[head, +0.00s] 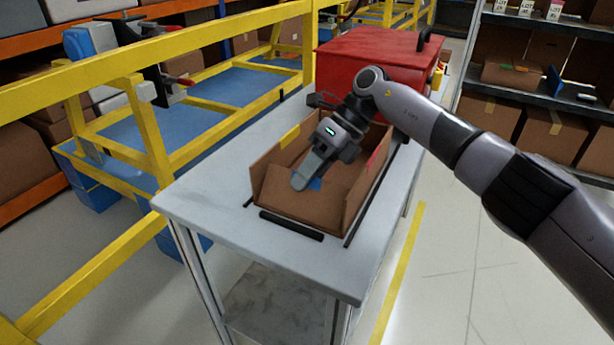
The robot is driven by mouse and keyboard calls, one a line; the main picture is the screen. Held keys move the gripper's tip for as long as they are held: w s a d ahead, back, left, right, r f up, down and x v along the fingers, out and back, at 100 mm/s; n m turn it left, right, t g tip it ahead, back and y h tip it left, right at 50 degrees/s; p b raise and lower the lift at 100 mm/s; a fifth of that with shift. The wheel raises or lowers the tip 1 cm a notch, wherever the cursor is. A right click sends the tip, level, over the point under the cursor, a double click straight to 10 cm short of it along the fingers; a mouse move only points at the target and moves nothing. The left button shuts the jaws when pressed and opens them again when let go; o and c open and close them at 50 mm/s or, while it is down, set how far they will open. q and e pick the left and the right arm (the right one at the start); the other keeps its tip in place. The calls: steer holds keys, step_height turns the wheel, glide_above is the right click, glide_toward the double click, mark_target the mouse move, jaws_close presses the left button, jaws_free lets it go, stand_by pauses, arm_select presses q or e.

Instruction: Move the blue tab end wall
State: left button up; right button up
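An open brown cardboard box (340,207) sits on the grey table. A small blue tab (316,184) shows at the box's near end, by the upper part of the near end wall (296,203). My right gripper (300,184) reaches down over the box with its fingertips at that end, just left of the blue tab. The fingers overlap in this view, so I cannot tell their gap or whether they touch the wall. They hide part of the tab and the wall. A yellow tab (290,136) is on the left wall and a red tab (374,160) on the right wall. My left gripper is out of view.
Dark strips on the grey table (215,190) border the box. A red case (365,52) stands behind it. A yellow rail frame (150,130) runs along the left. Shelves with cartons (555,133) stand at the right. The table's near left part is clear.

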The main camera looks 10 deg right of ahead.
steer(key=v, duration=0.6)
steer(key=shift+d+r, duration=0.25)
steer(key=shift+r, duration=0.05)
